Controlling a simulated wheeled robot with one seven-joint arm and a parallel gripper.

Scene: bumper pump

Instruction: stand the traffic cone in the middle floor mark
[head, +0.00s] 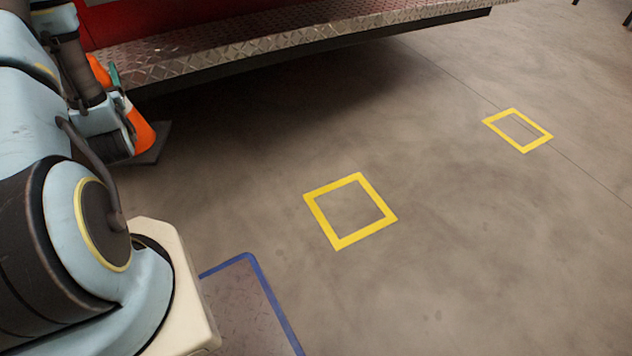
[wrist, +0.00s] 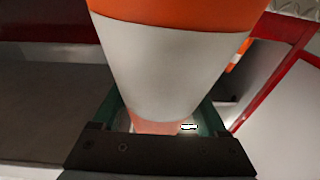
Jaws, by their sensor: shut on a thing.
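The traffic cone, orange with a white band and a dark base, shows at the left of the head view (head: 142,132), partly hidden by my arm. In the wrist view the cone (wrist: 175,60) fills the middle, between the jaws. My gripper (wrist: 165,112) is shut on it. Its green finger also shows in the head view (head: 115,77). I cannot tell whether the base touches the floor. Two yellow square floor marks are in view, both empty: a nearer one (head: 367,232) and a farther one (head: 503,137) at the right. I cannot tell which is the middle one.
A red vehicle's diamond-plate bumper (head: 260,45) overhangs the floor along the top, close beside the cone. A blue-edged plate (head: 245,300) lies at the bottom. A small orange-and-white object (wrist: 238,58) shows in the wrist view. The floor around the marks is clear.

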